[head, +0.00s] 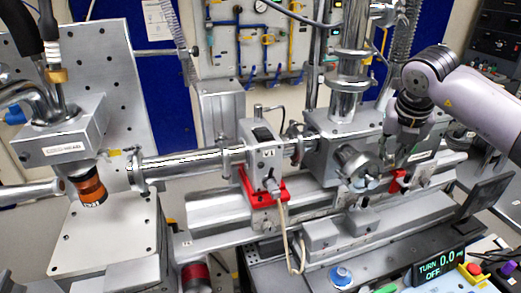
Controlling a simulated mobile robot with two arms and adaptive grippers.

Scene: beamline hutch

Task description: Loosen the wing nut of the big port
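The big port seems to be the round metal flange (354,162) on the front of the grey chamber (335,140), right of the picture's middle in the head view. Small fittings sit at its right and lower edge, but they are too small for me to tell which is the wing nut. My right gripper (396,158) points down just right of the port, in front of the chamber. Its dark fingers are close to the port's right side; I cannot tell whether they touch anything or how far apart they are. My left gripper is not in view.
A grey valve block (262,155) on a red bracket (262,197) stands left of the port. A small red part (398,181) sits below my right gripper. A display reading "TURN OFF 0.0" (439,264) and a blue knob (341,275) are at the front right.

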